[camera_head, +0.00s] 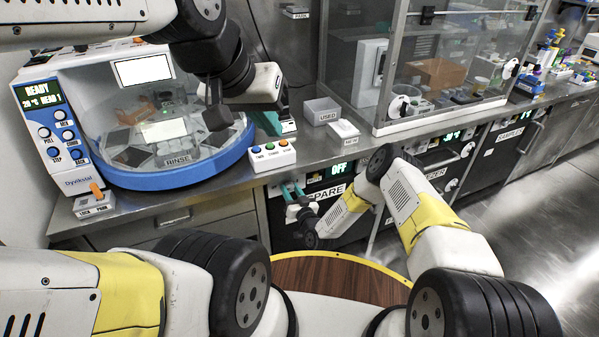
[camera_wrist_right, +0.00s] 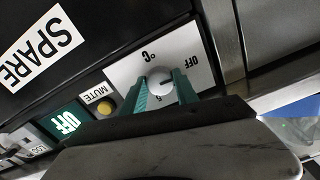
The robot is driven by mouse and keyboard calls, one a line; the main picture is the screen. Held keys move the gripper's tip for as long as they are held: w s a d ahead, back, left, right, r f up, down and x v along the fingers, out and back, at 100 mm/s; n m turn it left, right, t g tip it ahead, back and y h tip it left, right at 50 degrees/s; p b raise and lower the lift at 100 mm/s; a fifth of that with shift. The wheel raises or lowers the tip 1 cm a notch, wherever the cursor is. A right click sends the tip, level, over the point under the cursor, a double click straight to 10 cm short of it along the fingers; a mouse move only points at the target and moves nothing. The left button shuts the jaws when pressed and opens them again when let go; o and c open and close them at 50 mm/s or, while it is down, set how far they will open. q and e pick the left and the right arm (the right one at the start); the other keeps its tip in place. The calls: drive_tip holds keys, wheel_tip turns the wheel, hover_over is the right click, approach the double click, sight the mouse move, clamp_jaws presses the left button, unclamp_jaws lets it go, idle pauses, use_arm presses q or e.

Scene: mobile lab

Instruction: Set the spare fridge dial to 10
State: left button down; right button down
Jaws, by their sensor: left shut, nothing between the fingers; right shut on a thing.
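The spare fridge (camera_head: 325,206) is the dark unit under the counter, with a white SPARE label (camera_wrist_right: 42,46). Its green display (camera_head: 341,168) reads OFF, and so does the display in the right wrist view (camera_wrist_right: 65,122). My left gripper (camera_head: 276,124) is shut and empty above the counter, by the button box.
A button box (camera_head: 271,155), a USED bin (camera_head: 321,110) and a NEW box (camera_head: 344,132) stand on the counter. A blue-rimmed rinse machine (camera_head: 180,177) is at left, a glass enclosure (camera_head: 455,60) at right. A yellow MUTE button (camera_wrist_right: 102,107) sits beside the dial plate.

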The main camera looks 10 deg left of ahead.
drive_tip(key=m, duration=1.1)
idle(0.3)
idle(0.5)
drive_tip(key=c, duration=0.9)
unclamp_jaws()
drive_tip(key=shift+c, duration=0.2)
drive_tip(key=v, duration=0.7)
drive_tip(key=shift+s+d, duration=0.25)
drive_tip(key=shift+s, duration=0.1)
